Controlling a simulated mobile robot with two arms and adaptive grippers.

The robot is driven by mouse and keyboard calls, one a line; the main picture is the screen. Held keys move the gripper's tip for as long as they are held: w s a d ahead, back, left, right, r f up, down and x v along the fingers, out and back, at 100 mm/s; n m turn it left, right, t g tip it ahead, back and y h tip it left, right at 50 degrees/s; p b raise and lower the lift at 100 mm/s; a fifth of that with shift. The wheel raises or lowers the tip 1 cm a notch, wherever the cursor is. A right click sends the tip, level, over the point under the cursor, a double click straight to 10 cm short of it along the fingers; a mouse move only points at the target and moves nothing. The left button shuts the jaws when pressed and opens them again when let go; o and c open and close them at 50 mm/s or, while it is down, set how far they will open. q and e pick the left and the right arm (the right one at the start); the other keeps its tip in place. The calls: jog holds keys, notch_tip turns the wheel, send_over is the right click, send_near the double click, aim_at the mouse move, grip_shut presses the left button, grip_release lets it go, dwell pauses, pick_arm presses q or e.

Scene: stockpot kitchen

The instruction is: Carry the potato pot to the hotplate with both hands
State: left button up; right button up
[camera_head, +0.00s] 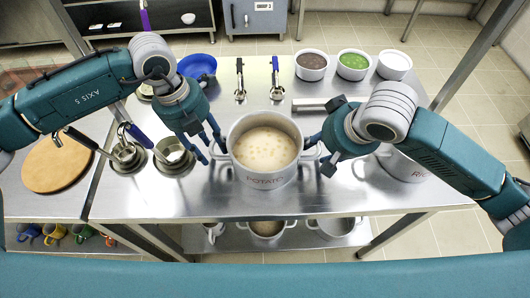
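The potato pot (265,178) is a steel pot with a pale, lumpy filling and the label "POTATO". It stands upright on the steel counter (240,207), in the middle of the camera_head view. My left gripper (212,154) is at the pot's left handle, with its fingers apart. My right gripper (316,153) is at the right handle, also with its fingers apart. I cannot tell whether either one touches its handle. I cannot make out the hotplate; my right arm hides part of the counter.
Another pot (408,169), its label partly hidden, stands right under my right arm. Bowls with brown (311,65) and green (353,64) contents and a white bowl (394,64) stand at the back right. Wells with ladles (128,153) and a round wooden board (54,167) are left.

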pick_arm(q)
jog(key=shift+f, duration=0.25)
pick_arm(e)
jog(key=shift+w+f, duration=0.1)
jog(key=shift+f, duration=0.15)
pick_arm(q)
grip_shut()
pick_arm(e)
grip_shut()
